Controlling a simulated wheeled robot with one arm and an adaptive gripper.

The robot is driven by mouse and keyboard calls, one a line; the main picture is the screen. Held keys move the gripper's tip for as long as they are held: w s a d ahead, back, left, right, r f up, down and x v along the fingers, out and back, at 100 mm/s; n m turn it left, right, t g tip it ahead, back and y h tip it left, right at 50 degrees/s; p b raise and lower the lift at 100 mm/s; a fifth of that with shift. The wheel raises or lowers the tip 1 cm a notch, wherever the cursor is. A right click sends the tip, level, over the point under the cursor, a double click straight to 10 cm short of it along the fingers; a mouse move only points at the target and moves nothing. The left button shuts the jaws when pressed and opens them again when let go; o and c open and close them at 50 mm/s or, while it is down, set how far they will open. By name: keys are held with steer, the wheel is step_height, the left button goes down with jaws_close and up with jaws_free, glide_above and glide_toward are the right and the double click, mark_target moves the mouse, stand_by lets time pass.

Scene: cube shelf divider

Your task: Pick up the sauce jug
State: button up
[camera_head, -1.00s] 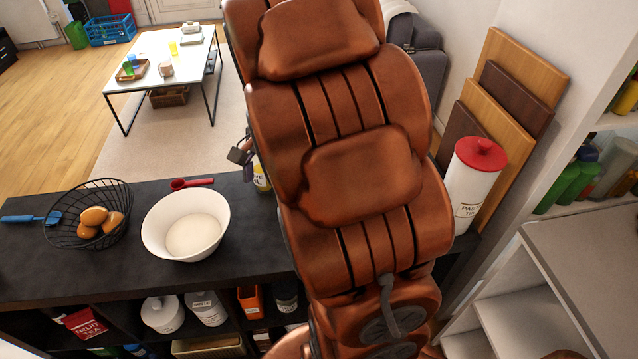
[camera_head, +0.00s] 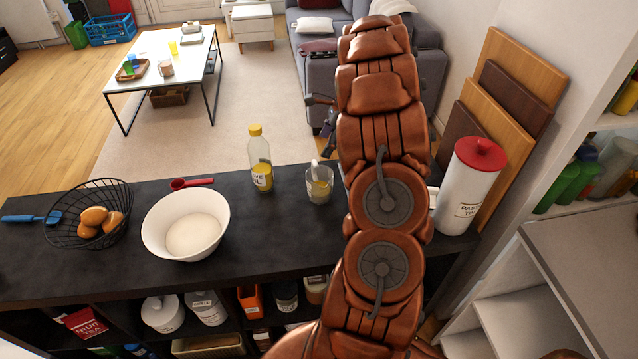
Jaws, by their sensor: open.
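My gripper (camera_head: 320,115) shows dark at the left of my raised arm, beyond the shelf top's back edge and partly hidden by the arm. It is open, with nothing seen between its fingers. A small clear vessel (camera_head: 319,186) with yellowish contents and a pale upright piece stands upright on the black shelf top (camera_head: 275,225). I cannot tell whether it is the sauce jug. A white curved piece (camera_head: 432,198) shows between my arm and the pasta tin (camera_head: 466,190); the arm hides what it belongs to. My gripper is apart from both.
An oil bottle (camera_head: 260,165) stands left of the clear vessel. A white bowl (camera_head: 186,222), a red scoop (camera_head: 192,183) and a wire basket (camera_head: 75,220) are further left. Boards (camera_head: 500,120) lean behind the tin. The shelf top's front middle is clear.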

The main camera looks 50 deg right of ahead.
mark_target(315, 161)
steer(key=shift+s+p+x, duration=0.15)
steer(key=shift+p+x, duration=0.55)
steer(key=shift+x, duration=1.25)
steer(key=shift+s+p+x, duration=0.1)
steer(key=shift+p+x, duration=0.6)
steer(key=shift+x, duration=1.2)
steer(key=c, duration=1.4)
steer(key=shift+r+b, duration=0.55)
steer(key=shift+r, duration=0.25)
steer(key=shift+s+a+r+b, duration=0.15)
steer(key=shift+r+b, duration=0.1)
steer(key=shift+r, duration=0.2)
steer(key=shift+s+r+b, duration=0.2)
steer(key=shift+r, duration=0.25)
steer(key=s+a+b, duration=0.1)
steer(key=s+a, duration=0.1)
steer(key=s, duration=0.2)
steer(key=s+a+r+b, duration=0.1)
steer(key=s+a+b, duration=0.1)
steer(key=s+a, duration=0.1)
steer(key=s+a+b, duration=0.1)
steer(key=s+a, duration=0.1)
steer(key=s, duration=0.4)
steer(key=shift+s+a+r, duration=0.1)
steer(key=shift+a+r, duration=0.15)
steer(key=shift+a, duration=0.1)
